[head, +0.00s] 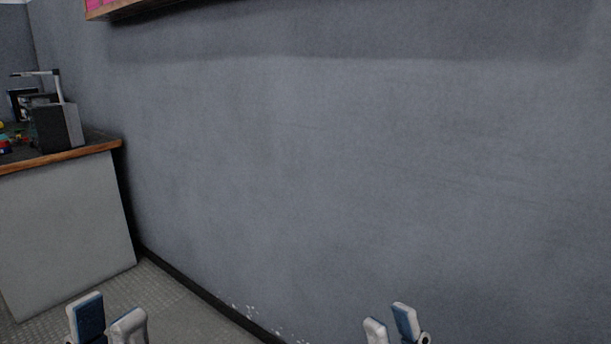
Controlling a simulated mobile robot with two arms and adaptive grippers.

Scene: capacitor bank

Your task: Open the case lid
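No case or case lid can be made out in the head view. My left gripper (107,318) shows at the bottom left, its two blue-and-white fingers apart with nothing between them. My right gripper (390,322) shows at the bottom, right of the middle, its fingers also apart and empty. Both are cut off by the lower edge of the picture. Neither touches anything that I can see.
A grey wall (350,170) fills most of the view. A workbench (65,220) with a wood-edged top stands at the left, with a dark box (55,128) and small coloured items on it. Bare textured floor (175,305) lies between bench and wall.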

